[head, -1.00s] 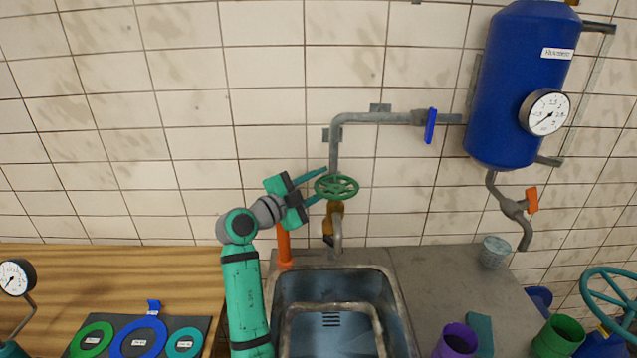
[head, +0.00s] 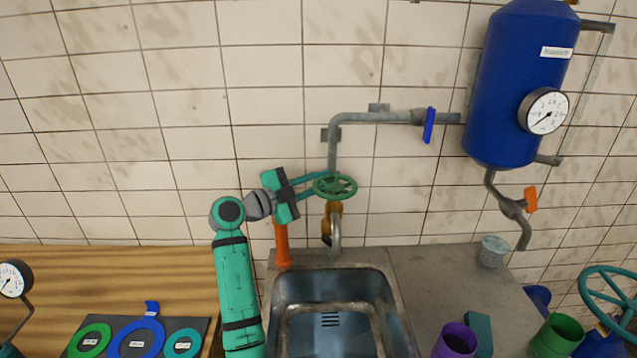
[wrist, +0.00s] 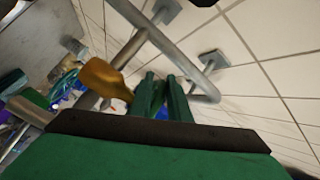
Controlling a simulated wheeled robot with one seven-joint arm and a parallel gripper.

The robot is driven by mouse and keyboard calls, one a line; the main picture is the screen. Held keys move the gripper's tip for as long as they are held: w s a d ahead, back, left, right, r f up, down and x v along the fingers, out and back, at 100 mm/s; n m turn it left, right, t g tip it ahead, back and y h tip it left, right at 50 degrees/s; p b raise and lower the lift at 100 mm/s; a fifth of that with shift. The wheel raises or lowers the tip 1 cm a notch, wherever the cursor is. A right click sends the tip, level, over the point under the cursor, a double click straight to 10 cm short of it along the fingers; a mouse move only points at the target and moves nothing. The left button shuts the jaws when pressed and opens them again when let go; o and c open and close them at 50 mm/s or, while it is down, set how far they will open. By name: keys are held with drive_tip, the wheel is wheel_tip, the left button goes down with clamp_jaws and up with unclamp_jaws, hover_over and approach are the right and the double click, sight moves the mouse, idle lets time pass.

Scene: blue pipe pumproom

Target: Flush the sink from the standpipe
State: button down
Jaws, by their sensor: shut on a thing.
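The standpipe's green handwheel (head: 345,188) sits on a brass valve body (head: 332,208) above the sink. My gripper (head: 318,186) comes from the left and is shut on the wheel's left rim. In the wrist view my gripper's fingers (wrist: 166,98) are close together, and the gripped rim is hard to make out between them. The brass body (wrist: 104,77) also shows there. A grey spout (head: 336,236) points down over the steel sink (head: 387,290). I see no water running from it.
A grey pipe (head: 375,117) with a blue lever (head: 429,125) runs right towards a blue tank (head: 515,90) with a gauge. An orange post (head: 282,246) stands under my gripper. A cup (head: 492,251) stands on the right counter. Wooden worktop (head: 110,275) lies left.

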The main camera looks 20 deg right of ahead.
drive_tip(key=g, duration=0.1)
drive_tip(key=m+g, duration=0.1)
drive_tip(key=r+m+g+h, duration=0.1)
drive_tip(key=shift+w+d, duration=0.2)
drive_tip(key=shift+w, duration=0.1)
drive_tip(key=shift+d+m+g, duration=0.25)
drive_tip(key=shift+m+g, duration=0.3)
drive_tip(key=shift+g, duration=0.3)
drive_tip(key=shift+d+m+g, duration=0.3)
drive_tip(key=shift+m+g, duration=0.3)
drive_tip(key=shift+g, duration=0.2)
drive_tip(key=shift+d+m+g, duration=0.25)
drive_tip(key=shift+m+g, duration=0.3)
drive_tip(key=shift+g, duration=0.3)
drive_tip(key=shift+m+g, duration=0.3)
drive_tip(key=shift+g, duration=0.2)
drive_tip(key=c, duration=1.8)
unclamp_jaws()
drive_tip(key=shift+o, duration=0.2)
drive_tip(key=shift+s, duration=0.1)
drive_tip(key=shift+d+f, duration=0.15)
drive_tip(key=shift+f, duration=0.05)
drive_tip(key=shift+a, duration=0.2)
drive_tip(key=w+a, duration=0.2)
drive_tip(key=a, duration=0.8)
